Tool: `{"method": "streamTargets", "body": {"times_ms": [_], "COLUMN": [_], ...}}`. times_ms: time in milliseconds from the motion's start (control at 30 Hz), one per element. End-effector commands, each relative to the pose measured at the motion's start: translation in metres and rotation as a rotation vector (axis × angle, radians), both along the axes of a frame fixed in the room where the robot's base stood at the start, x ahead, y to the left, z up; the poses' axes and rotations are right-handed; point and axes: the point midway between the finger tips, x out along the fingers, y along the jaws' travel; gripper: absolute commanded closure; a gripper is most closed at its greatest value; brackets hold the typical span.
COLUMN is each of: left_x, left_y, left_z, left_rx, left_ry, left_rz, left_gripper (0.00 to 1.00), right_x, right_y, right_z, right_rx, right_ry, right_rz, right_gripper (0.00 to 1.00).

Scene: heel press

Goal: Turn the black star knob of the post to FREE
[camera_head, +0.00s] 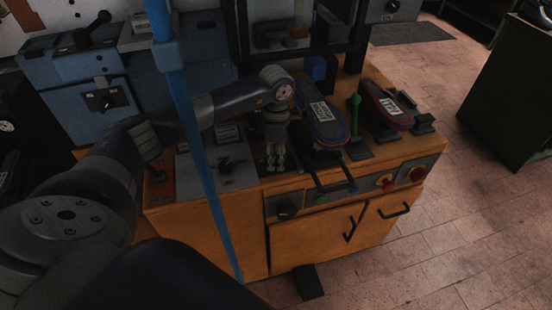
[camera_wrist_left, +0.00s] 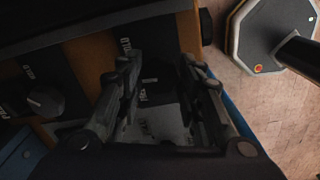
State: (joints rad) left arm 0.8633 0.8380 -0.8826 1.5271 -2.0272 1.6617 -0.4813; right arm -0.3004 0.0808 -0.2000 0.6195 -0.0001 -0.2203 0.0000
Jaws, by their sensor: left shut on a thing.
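My left gripper (camera_head: 275,160) points down at the front left of the orange bench top, left of the shoe with the white label. In the left wrist view its two fingers (camera_wrist_left: 165,95) are closed in on a dark part, which I take to be the black star knob (camera_wrist_left: 152,78). The knob is mostly hidden in shadow between the fingers. White lettering shows around it on a dark plate, one word reading HOLD; the knob's pointing direction cannot be told. My right gripper is not in view.
Another black knob (camera_head: 226,164) sits on a grey plate left of my gripper. Two shoes (camera_head: 322,122) (camera_head: 386,104) and a green lever (camera_head: 355,112) stand to the right. A red button (camera_head: 417,174) is on the front panel. A thin blue pole (camera_head: 200,150) crosses the view.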

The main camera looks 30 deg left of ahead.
Motion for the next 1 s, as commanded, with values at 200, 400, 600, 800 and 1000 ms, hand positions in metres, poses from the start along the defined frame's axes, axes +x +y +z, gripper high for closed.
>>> {"method": "streamTargets", "body": {"times_ms": [200,400,600,800,1000], "left_x": [0.001,0.001,0.001,0.002,0.002], "left_y": [0.001,0.001,0.001,0.002,0.002], "left_z": [-0.001,-0.001,0.0,0.0,0.0], "left_rx": [0.001,0.0,0.0,0.001,0.001], "left_ry": [-0.003,-0.001,-0.001,-0.002,-0.002], "left_rz": [0.206,0.396,0.57,0.71,0.802], "left_gripper": [0.9,0.9,0.9,0.9,0.9], "right_x": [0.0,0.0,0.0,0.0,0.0], "right_y": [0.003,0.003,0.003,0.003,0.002], "right_z": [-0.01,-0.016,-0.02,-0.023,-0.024], "right_rx": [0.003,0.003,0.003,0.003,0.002], "right_ry": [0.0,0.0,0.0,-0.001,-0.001], "right_rz": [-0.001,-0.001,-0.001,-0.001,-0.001], "right_gripper": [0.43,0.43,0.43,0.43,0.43]}}
